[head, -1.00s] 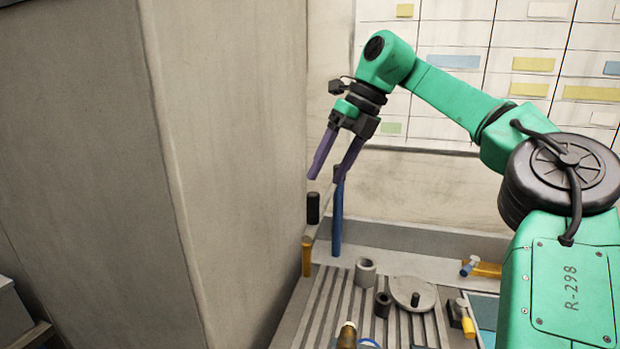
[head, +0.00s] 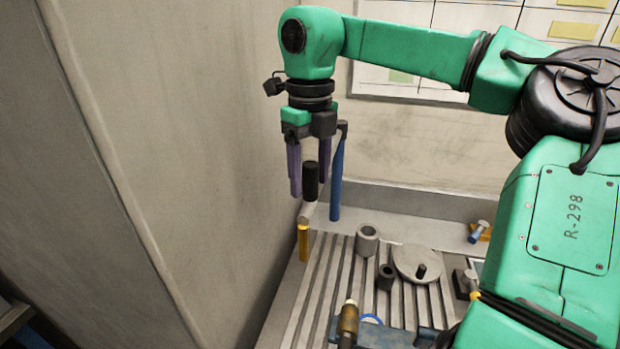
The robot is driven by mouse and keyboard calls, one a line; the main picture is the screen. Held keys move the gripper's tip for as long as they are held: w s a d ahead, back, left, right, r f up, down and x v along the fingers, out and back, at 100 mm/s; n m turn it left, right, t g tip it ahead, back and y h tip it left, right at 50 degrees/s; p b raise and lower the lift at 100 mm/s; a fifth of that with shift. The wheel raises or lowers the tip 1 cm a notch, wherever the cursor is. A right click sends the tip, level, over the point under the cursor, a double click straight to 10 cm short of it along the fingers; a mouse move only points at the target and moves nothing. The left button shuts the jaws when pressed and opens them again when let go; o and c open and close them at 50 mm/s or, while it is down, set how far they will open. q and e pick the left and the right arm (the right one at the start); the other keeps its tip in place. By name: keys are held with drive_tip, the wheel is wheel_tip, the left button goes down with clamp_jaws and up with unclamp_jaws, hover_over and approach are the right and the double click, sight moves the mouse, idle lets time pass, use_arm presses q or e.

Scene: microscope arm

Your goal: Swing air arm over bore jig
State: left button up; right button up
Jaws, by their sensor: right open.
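The air arm has a blue post (head: 337,185), a short grey bar (head: 307,212), an upright black grip (head: 311,181) and a yellow-orange nozzle (head: 303,242) hanging below. My right gripper (head: 309,187) points down with its purple fingers apart, one on each side of the black grip in the picture. I cannot tell if they touch it. A grey hollow cylinder (head: 367,241) and a smaller dark one (head: 386,277) stand on the slotted table; I cannot tell which is the bore jig. The nozzle is left of both. My left gripper is out of view.
The slotted grey table (head: 322,275) also holds a round disc (head: 413,263) with a black peg and a brass-coloured part (head: 349,319) at the front. A tall beige wall (head: 180,170) stands close on the left. My right arm covers the right side.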

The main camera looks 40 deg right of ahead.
drive_tip(key=shift+f, duration=0.4)
drive_tip(key=shift+s+a, duration=0.3)
drive_tip(key=shift+s, duration=0.1)
drive_tip(key=shift+w+d, duration=0.1)
clamp_jaws()
idle(0.7)
